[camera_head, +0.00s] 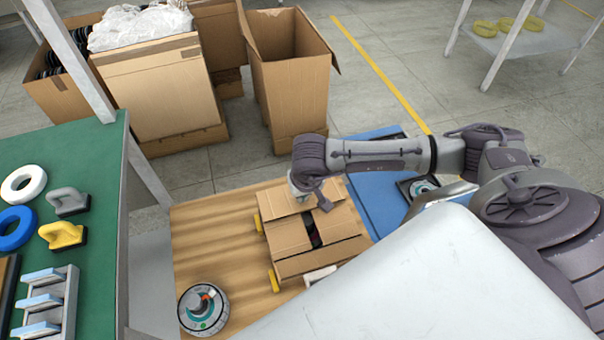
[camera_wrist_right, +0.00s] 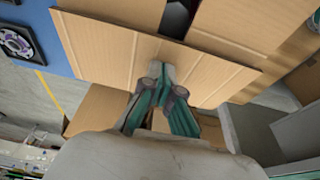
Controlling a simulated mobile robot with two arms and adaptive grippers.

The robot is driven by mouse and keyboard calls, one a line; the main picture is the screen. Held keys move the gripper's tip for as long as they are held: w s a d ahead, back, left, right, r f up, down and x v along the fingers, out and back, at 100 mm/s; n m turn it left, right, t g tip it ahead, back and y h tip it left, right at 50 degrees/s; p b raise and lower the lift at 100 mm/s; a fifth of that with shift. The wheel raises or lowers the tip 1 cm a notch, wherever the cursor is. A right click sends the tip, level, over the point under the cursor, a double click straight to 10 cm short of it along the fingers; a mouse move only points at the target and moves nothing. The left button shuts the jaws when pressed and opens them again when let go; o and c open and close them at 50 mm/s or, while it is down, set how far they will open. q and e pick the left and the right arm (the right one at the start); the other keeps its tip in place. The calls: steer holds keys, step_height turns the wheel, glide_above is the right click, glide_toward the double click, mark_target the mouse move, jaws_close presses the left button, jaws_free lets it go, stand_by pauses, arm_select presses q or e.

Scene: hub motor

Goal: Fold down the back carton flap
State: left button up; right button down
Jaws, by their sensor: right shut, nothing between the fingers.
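The open-topped carton (camera_head: 292,238) sits on the wooden table, with panels folded inward and a narrow dark gap between them. Its back flap (camera_head: 278,201) is at the far side, partly hidden by my right gripper (camera_head: 303,192). In the right wrist view the flap (camera_wrist_right: 100,47) is a wide creased cardboard strip, and the dark gap (camera_wrist_right: 178,18) shows beyond it. My right gripper (camera_wrist_right: 160,80) is shut and empty, its fingertips over the middle of this flap. Whether they touch it is unclear. My left gripper is not in view.
A round hub motor (camera_head: 203,308) lies on the wooden table (camera_head: 220,240) at front left. A blue surface (camera_head: 375,195) is to the right. Tall open cartons (camera_head: 290,90) stand on the floor behind.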

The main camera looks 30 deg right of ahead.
steer(key=shift+f+b, duration=0.3)
steer(key=shift+f, duration=0.2)
steer(key=shift+r+p, duration=0.7)
steer(key=shift+r, duration=0.25)
step_height(320, 180, up, 8)
steer(key=p, duration=0.4)
steer(key=shift+f, duration=0.25)
steer(key=shift+s+f, duration=0.1)
steer(key=shift+s, duration=0.05)
